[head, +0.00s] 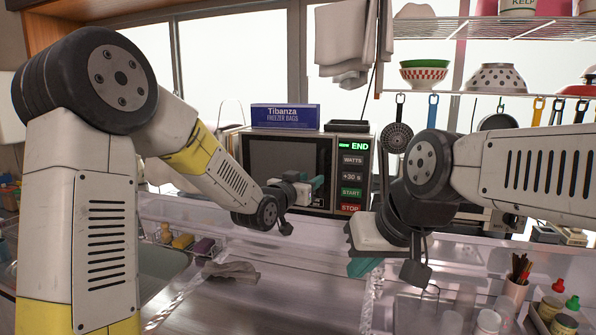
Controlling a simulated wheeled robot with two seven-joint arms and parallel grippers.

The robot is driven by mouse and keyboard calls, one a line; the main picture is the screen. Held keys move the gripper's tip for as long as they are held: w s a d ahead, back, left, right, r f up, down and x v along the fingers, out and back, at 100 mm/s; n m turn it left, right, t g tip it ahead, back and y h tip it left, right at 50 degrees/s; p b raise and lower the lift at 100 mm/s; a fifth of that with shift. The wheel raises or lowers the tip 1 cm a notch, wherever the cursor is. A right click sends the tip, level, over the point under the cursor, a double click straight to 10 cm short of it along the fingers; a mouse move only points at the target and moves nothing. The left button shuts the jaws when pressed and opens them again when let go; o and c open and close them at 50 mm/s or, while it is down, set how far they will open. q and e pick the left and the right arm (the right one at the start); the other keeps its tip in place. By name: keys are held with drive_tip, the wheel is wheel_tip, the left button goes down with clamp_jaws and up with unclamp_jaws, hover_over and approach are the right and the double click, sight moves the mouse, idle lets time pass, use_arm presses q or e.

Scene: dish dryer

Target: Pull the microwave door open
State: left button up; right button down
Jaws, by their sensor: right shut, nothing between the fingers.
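The microwave (354,209) stands against the windows at the back. Its dark door (270,152) faces me and looks closed, and its control panel shows a green END. My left gripper (317,184) is in front of the door's lower right part, close to the panel. It hides that part of the door, and I cannot see whether it touches the handle or how far its fingers are apart. My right gripper (364,267) points down over the counter, to the right of and nearer than the microwave. It is shut and empty.
A blue freezer bag box (285,117) lies on top of the microwave. A grey cloth (231,270) lies on the counter (250,300). Bottles (551,305) and cups stand at the front right.

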sight(321, 172)
use_arm(q)
drive_tip(key=x, duration=0.8)
drive_tip(key=shift+d+r, duration=0.1)
clamp_jaws()
idle(1.3)
